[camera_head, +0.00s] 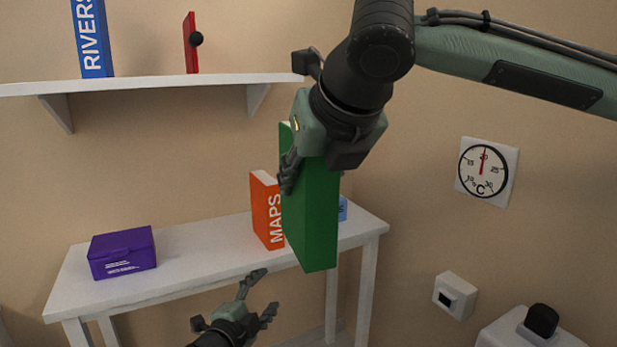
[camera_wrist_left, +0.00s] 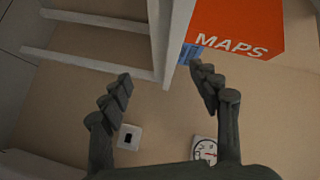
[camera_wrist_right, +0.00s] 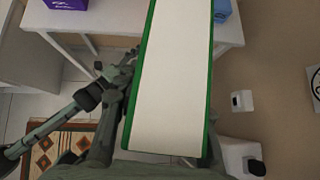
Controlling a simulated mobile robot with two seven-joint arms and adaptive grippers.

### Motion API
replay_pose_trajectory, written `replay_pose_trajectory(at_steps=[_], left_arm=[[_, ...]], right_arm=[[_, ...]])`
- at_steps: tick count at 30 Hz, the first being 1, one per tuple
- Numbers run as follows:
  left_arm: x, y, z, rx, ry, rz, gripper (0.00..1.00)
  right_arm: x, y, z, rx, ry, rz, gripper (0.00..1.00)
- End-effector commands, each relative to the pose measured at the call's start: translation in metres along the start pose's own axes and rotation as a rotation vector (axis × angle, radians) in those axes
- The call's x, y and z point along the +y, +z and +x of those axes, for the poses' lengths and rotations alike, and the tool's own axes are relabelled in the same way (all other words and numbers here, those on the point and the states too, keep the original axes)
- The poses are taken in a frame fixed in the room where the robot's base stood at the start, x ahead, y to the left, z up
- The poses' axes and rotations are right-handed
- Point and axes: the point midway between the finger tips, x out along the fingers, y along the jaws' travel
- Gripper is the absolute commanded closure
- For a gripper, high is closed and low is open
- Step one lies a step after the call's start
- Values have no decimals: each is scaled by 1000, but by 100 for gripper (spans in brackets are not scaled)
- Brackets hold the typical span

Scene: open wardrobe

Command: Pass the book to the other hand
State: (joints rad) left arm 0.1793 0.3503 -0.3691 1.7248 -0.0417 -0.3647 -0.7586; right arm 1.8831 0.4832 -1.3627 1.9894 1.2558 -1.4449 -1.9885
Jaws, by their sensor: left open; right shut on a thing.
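A green book (camera_head: 318,215) hangs upright from my right gripper (camera_head: 300,160), in front of the table's right part. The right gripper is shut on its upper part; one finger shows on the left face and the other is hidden. In the right wrist view the book (camera_wrist_right: 175,80) shows its white page edge between green covers. My left gripper (camera_head: 261,294) is open and empty, below and left of the book, in front of the table's edge. In the left wrist view its fingers (camera_wrist_left: 162,82) are spread with nothing between them, and the green book is not visible.
The white table (camera_head: 190,262) holds an orange MAPS book (camera_head: 266,212), a purple box (camera_head: 122,252) and a small blue item (camera_head: 343,209), partly hidden. The wall shelf (camera_head: 160,84) holds a blue RIVERS book (camera_head: 92,40) and a red object (camera_head: 190,45). A thermometer (camera_head: 488,170) hangs right.

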Motion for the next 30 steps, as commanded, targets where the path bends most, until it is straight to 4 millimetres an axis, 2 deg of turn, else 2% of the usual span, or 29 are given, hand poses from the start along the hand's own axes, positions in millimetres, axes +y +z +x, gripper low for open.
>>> replay_pose_trajectory(at_steps=[1, 3, 8, 14, 18, 24, 27, 30], left_arm=[[24, 12, -12, -50, 50, -69, 38], [52, 30, -29, -125, 113, -167, 38], [113, 66, -76, -306, 237, -379, 38], [182, 103, -149, -553, 360, -614, 38], [223, 122, -209, -740, 426, -761, 38], [263, 138, -287, -981, 481, -918, 38], [274, 142, -315, -1066, 492, -966, 38], [281, 144, -333, -1122, 499, -996, 38]], right_arm=[[0, 1, -1, -3, 0, 0, 100], [0, 1, -1, -4, 0, 0, 100], [0, 1, -1, -3, 0, 0, 100], [0, 1, -1, -3, 0, 0, 100], [0, 1, -1, -3, 0, 0, 100], [0, 1, -1, -3, 0, 0, 100], [0, 1, -1, -3, 0, 0, 100], [0, 1, -1, -3, 0, 0, 100]])
